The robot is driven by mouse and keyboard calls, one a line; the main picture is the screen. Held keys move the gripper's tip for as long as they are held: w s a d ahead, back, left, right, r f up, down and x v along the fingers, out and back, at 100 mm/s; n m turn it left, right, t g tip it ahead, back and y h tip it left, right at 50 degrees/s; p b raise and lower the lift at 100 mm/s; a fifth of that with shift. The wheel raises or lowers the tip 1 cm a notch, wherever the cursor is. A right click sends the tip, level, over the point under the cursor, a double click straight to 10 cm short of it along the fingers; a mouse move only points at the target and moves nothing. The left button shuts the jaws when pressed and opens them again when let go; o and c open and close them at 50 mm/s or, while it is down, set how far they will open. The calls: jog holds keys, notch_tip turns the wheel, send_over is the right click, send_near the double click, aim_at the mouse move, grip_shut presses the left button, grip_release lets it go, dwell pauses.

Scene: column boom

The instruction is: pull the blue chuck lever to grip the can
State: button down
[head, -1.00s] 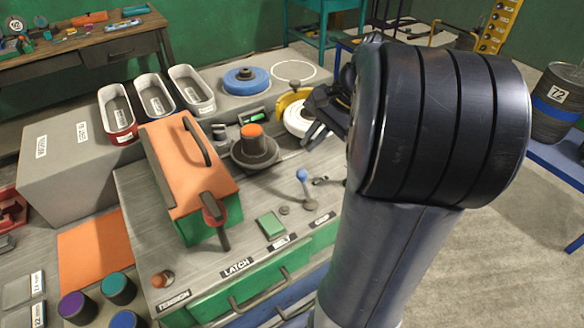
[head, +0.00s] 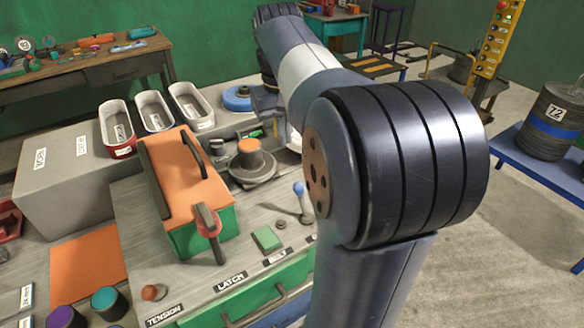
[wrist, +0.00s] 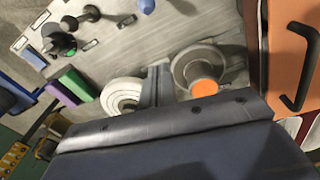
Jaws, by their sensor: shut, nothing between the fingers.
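The blue-knobbed lever (head: 299,189) stands tilted on the grey machine top in the head view, left of my arm. The can (head: 249,147), with an orange top, sits in the dark round chuck (head: 256,170); the can also shows in the wrist view (wrist: 204,88). My gripper (wrist: 158,72) is shut and empty, between a white disc and the chuck in the wrist view. It is apart from the lever. In the head view my gripper is mostly hidden by my arm.
An orange-topped box with a handle (head: 190,175) stands left of the chuck. Several open trays (head: 155,112) and a blue disc (head: 237,98) lie behind. A green pad (head: 267,239) is on the machine's front. A blue bench with a drum (head: 553,120) stands at right.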

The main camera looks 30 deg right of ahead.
aim_at(302, 202)
jog(key=f, duration=1)
jog(key=shift+w+d+f+b, duration=0.15)
jog(key=shift+d+f+b, duration=0.05)
jog(key=shift+d+b, duration=0.1)
jog(key=shift+s+a+r, duration=0.1)
jog(key=shift+s+r, duration=0.25)
jog(key=shift+s, duration=0.25)
jog(key=shift+s+a+r, duration=0.1)
jog(key=shift+s+r, duration=0.25)
jog(key=shift+s, duration=0.25)
jog(key=shift+s+a+r+p, duration=0.1)
jog(key=shift+s+p, duration=0.25)
jog(key=shift+s, duration=0.3)
jog(key=shift+w, duration=0.1)
